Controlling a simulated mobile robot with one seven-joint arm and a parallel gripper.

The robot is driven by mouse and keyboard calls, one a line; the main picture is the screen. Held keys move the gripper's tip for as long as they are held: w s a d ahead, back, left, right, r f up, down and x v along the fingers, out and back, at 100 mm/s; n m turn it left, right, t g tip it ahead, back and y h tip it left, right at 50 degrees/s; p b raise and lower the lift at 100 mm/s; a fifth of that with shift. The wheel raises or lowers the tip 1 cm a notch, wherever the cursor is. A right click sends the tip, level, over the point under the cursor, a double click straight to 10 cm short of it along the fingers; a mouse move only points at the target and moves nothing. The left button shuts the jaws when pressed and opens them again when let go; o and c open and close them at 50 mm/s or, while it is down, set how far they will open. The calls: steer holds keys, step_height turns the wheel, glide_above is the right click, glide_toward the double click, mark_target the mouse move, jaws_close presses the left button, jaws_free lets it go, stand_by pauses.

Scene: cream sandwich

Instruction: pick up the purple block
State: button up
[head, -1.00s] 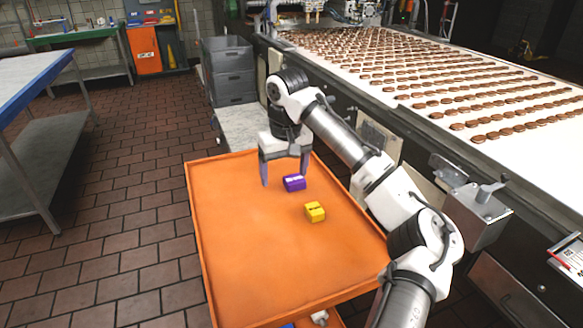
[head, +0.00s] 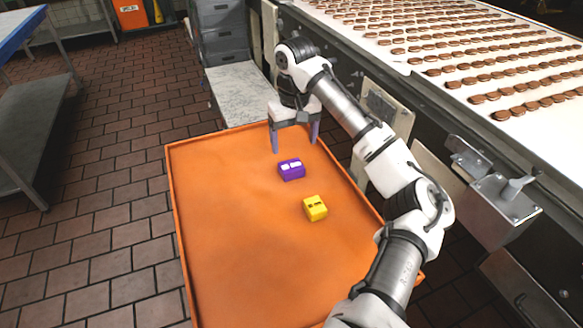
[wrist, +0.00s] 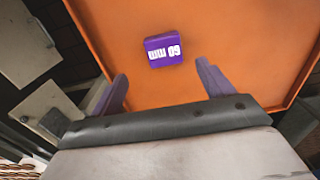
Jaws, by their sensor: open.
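The purple block (head: 291,169) lies on the orange tray-like tabletop (head: 215,230), with white markings on it. My gripper (head: 295,148) is open and empty, just behind the block near the far edge of the orange top. In the wrist view the purple block (wrist: 163,50) lies beyond the fingertips, roughly centred between the two fingers (wrist: 160,76), and neither finger touches it. A yellow block (head: 315,208) sits nearer the head camera, to the right of the purple one.
The conveyor (head: 450,65) with rows of brown biscuits runs along the right. Grey crates (head: 222,40) stand behind the orange top. A raised rim edges the orange top. Its left and near parts are clear.

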mark_target(291, 165)
step_height(291, 165, down, 3)
steer(key=shift+r, duration=0.15)
steer(key=shift+s+a+f+p, duration=0.15)
steer(key=shift+f+p, duration=0.35)
steer(key=shift+f, duration=0.85)
steer(key=shift+w+a+f+p, duration=0.15)
steer(key=shift+f+p, duration=0.35)
steer(key=shift+f, duration=0.8)
steer(key=shift+s, duration=0.1)
steer(key=c, duration=1.1)
